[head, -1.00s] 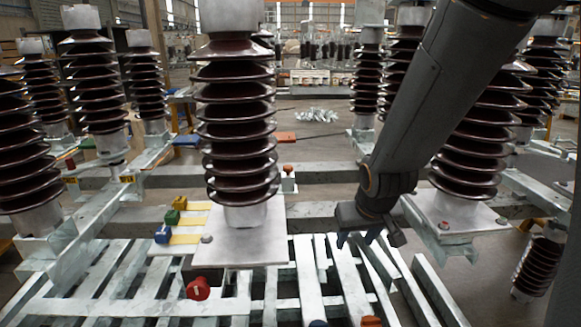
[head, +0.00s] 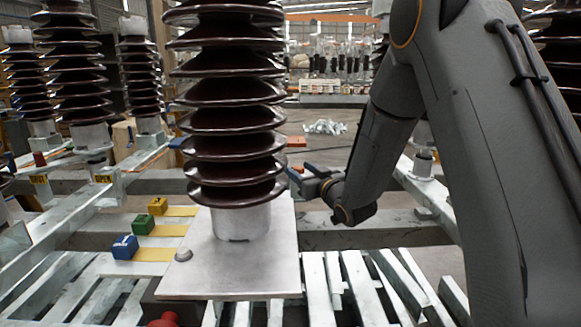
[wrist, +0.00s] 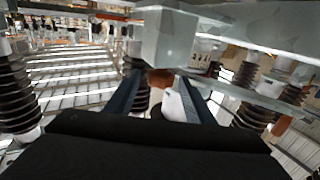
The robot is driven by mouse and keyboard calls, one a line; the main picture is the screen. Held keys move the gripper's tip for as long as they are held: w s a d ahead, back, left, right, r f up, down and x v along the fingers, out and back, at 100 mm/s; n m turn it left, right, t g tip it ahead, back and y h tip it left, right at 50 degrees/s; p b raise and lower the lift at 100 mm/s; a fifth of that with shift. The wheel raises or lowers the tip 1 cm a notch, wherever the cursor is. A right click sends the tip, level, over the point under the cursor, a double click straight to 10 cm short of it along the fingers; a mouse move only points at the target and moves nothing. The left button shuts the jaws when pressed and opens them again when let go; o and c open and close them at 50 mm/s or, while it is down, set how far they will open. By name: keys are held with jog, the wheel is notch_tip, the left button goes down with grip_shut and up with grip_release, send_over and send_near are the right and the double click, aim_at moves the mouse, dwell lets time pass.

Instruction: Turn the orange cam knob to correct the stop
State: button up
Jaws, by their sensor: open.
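My gripper (head: 299,178) is at the right of the central brown insulator, beyond its pale base plate, with its fingers pointing left. In the wrist view its two dark blue fingers (wrist: 162,92) are apart. An orange-brown knob (wrist: 160,77) shows between the fingers, towards their tips. A white piece (wrist: 174,106) is just below it, also between the fingers. I cannot tell whether either finger touches the knob. In the head view the knob is not clearly visible; my gripper is around where it would be.
The insulator (head: 230,120) stands on a pale plate (head: 230,270). Blue (head: 125,247), green (head: 144,225) and yellow (head: 158,206) blocks sit left of it. A red knob (head: 163,320) is at the bottom edge. A pale beam (wrist: 168,40) crosses close above the fingers.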

jog(key=shift+x, duration=2.75)
jog(key=c, duration=1.1)
jog(key=shift+s+n+y, duration=0.1)
jog(key=shift+n+y, duration=0.2)
jog(key=shift+y, duration=0.2)
